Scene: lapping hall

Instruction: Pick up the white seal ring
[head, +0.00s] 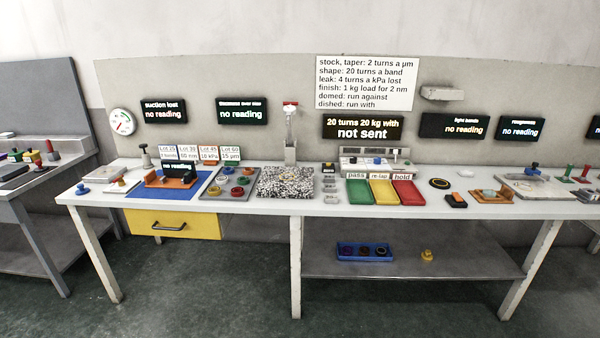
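I cannot make out a thing that is clearly a white seal ring. A small white item (465,173) lies on the right half of the bench, too small to tell if it is a ring. A black ring (440,184) with a yellowish inner edge lies to its left. A blue tray (345,257) on the lower shelf holds several dark rings. A grey plate (210,194) on the left half of the bench carries several small coloured round pieces. Neither of my grippers is in view.
The long white bench (330,206) is crowded along its back. Green, yellow and red trays (358,198) stand at the middle. A speckled block (286,182) is left of them. A yellow drawer (200,225) hangs below left. The lower shelf (460,266) is mostly free.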

